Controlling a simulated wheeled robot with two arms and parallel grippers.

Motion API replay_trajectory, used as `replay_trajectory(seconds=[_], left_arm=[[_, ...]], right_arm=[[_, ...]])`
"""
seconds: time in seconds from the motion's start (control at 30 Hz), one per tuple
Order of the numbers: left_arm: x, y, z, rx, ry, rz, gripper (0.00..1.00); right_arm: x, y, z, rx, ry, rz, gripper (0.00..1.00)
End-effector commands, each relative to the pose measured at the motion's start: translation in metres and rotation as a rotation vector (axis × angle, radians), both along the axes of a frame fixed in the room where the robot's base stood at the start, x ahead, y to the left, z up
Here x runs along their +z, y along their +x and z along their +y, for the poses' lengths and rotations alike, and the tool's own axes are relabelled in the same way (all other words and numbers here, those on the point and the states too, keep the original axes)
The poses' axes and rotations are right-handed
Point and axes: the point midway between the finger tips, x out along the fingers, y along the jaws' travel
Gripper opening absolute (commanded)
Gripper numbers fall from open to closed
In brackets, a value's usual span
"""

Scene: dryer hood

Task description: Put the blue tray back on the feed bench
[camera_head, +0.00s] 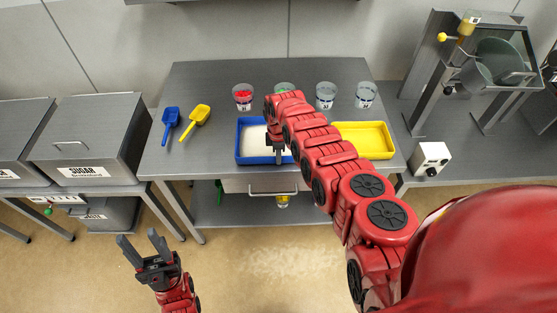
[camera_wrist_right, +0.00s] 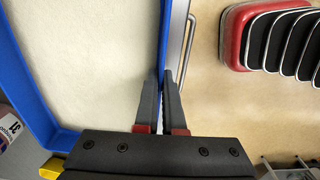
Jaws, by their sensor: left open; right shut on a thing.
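The blue tray (camera_head: 238,155) is at the front middle of the grey bench top (camera_head: 210,90), with white powder inside; I cannot tell whether it rests on the top or is slightly above it. My right gripper (camera_head: 279,157) is shut on the tray's front wall. In the right wrist view, the blue tray wall (camera_wrist_right: 165,35) runs between the fingers of my right gripper (camera_wrist_right: 160,105). My right arm hides the tray's right end. My left gripper (camera_head: 142,247) is open and empty, low in front of the bench at the left.
A yellow tray (camera_head: 365,140) is right of the blue tray, partly behind my arm. Several cups, including one with red contents (camera_head: 243,97), line the back. A blue scoop (camera_head: 170,122) and yellow scoop (camera_head: 198,116) lie left. A drawer handle (camera_head: 272,192) is below the front edge.

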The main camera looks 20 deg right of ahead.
Motion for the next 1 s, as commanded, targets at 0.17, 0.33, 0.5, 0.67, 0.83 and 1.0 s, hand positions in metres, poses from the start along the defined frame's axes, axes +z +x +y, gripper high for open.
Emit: replay_trajectory(seconds=[0.17, 0.33, 0.5, 0.67, 0.83, 1.0], left_arm=[[-0.0057, -0.0001, 0.0000, 0.000, 0.000, 0.000, 0.50], [-0.0050, 0.0000, -0.0001, 0.000, 0.000, 0.000, 0.50], [-0.0082, 0.0000, 0.0000, 0.000, 0.000, 0.000, 0.50], [-0.0075, -0.0001, 0.0000, 0.000, 0.000, 0.000, 0.50], [-0.0075, -0.0001, 0.0000, 0.000, 0.000, 0.000, 0.50], [-0.0028, 0.0000, 0.0000, 0.000, 0.000, 0.000, 0.50]], right_arm=[[-0.0083, 0.0003, 0.0001, 0.001, 0.001, -0.001, 0.00], [-0.0075, 0.0004, 0.0000, 0.001, 0.000, -0.002, 0.00], [-0.0109, 0.0003, -0.0001, 0.001, 0.000, -0.001, 0.10], [-0.0104, 0.0001, 0.0000, 0.001, 0.000, -0.001, 0.36], [-0.0105, -0.0001, -0.0001, 0.001, 0.000, 0.000, 0.36], [-0.0059, -0.0001, 0.0000, 0.001, 0.000, 0.000, 0.36]])
